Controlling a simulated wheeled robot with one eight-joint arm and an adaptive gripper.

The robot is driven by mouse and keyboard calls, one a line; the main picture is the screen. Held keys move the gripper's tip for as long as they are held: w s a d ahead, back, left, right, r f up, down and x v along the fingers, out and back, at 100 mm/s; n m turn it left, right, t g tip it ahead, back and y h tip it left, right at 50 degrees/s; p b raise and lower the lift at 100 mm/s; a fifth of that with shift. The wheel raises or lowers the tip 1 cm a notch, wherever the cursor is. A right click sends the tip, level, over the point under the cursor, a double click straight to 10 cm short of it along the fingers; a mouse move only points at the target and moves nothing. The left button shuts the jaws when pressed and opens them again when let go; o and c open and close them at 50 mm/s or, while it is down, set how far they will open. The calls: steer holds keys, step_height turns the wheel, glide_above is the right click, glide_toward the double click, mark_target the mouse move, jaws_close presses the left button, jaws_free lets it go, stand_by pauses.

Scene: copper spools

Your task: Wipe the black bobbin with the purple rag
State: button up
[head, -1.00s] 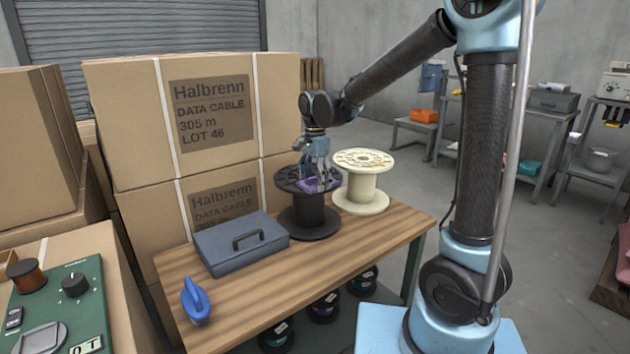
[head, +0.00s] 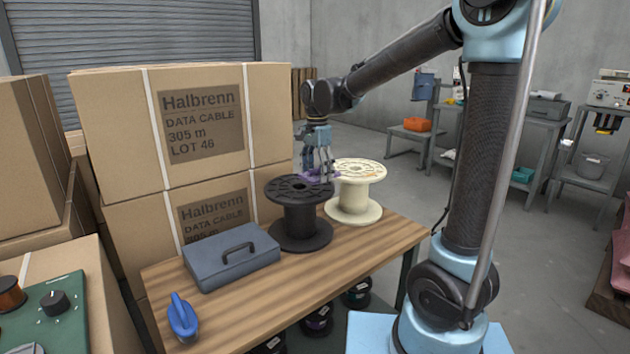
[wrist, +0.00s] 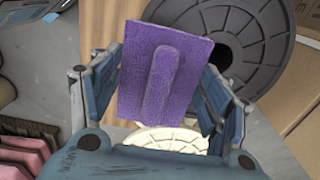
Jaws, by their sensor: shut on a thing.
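The black bobbin (head: 300,215) stands upright on the wooden table, its top flange facing up. My gripper (head: 319,172) is shut on the purple rag (head: 311,176), over the far right edge of that flange. In the wrist view the rag (wrist: 160,75) is a flat purple piece with a raised strip, between my two fingers (wrist: 165,100). It covers part of the black bobbin's flange (wrist: 265,60). The rag looks at or just above flange height; I cannot tell whether it touches.
A cream spool (head: 354,200) stands close to the right of the black bobbin. A grey metal box (head: 232,257) and a blue-handled item (head: 183,317) sit on the table (head: 345,250). Stacked cartons (head: 190,130) rise behind. The table's front right is clear.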

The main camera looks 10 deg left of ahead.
steer(key=shift+r, duration=1.25)
steer(key=shift+a, duration=0.1)
